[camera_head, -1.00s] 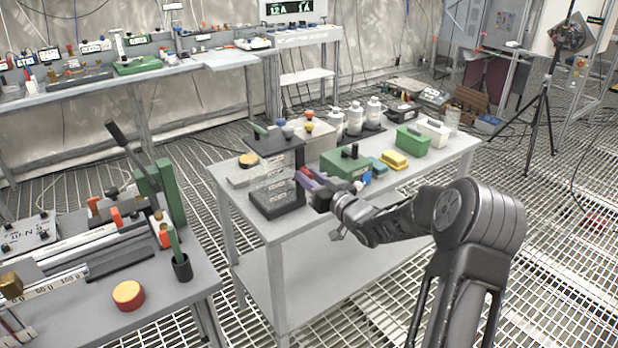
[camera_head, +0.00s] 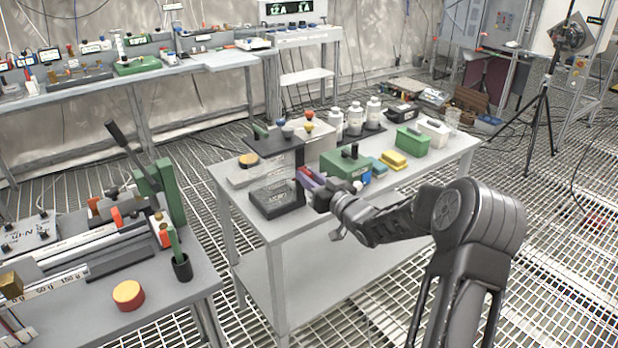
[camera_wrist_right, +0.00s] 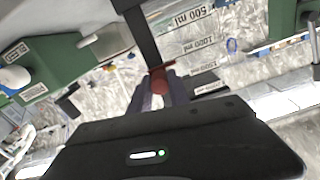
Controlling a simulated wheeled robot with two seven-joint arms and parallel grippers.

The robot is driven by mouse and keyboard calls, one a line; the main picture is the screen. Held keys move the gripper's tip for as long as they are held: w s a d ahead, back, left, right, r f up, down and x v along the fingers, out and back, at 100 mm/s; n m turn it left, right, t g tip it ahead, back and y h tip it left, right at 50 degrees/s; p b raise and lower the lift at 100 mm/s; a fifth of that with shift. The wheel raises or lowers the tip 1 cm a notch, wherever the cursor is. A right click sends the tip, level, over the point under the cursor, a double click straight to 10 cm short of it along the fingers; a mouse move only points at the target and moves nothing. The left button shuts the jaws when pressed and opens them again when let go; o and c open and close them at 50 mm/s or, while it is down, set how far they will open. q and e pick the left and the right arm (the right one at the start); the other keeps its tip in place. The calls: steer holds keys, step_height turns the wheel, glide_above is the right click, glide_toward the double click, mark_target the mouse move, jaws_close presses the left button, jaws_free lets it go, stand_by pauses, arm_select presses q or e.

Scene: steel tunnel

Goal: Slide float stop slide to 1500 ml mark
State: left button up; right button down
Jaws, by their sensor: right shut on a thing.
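The float stop slide (camera_wrist_right: 159,82) is a red piece on a dark upright bar in the right wrist view. My right gripper (camera_wrist_right: 158,98), with purple-grey fingers, is shut on it. Beside it is the scale with a 500 ml label (camera_wrist_right: 190,17), a 1000 ml label (camera_wrist_right: 197,43) and a fainter 1500 ml label (camera_wrist_right: 203,67). The slide's edge appears near the 1500 ml label; I cannot tell whether it lines up. In the head view the right gripper (camera_head: 306,181) is at the right side of the clear vessel (camera_head: 275,180) on its black base. My left gripper is out of view.
The vessel stands on a grey table (camera_head: 262,229). A green box (camera_head: 345,165), a yellow block (camera_head: 394,161) and white bottles (camera_head: 355,117) stand right of and behind it.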

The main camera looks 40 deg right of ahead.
mark_target(301, 158)
steer(key=shift+r, duration=0.1)
step_height(301, 158, up, 4)
steer(key=shift+r+p, duration=0.1)
steer(key=shift+p, duration=0.8)
steer(key=c, duration=1.2)
jaws_free()
steer(key=shift+f, duration=0.2)
steer(key=s+b, duration=0.1)
steer(key=s, duration=0.6)
steer(key=shift+s+a, duration=0.15)
steer(key=shift+s, duration=0.2)
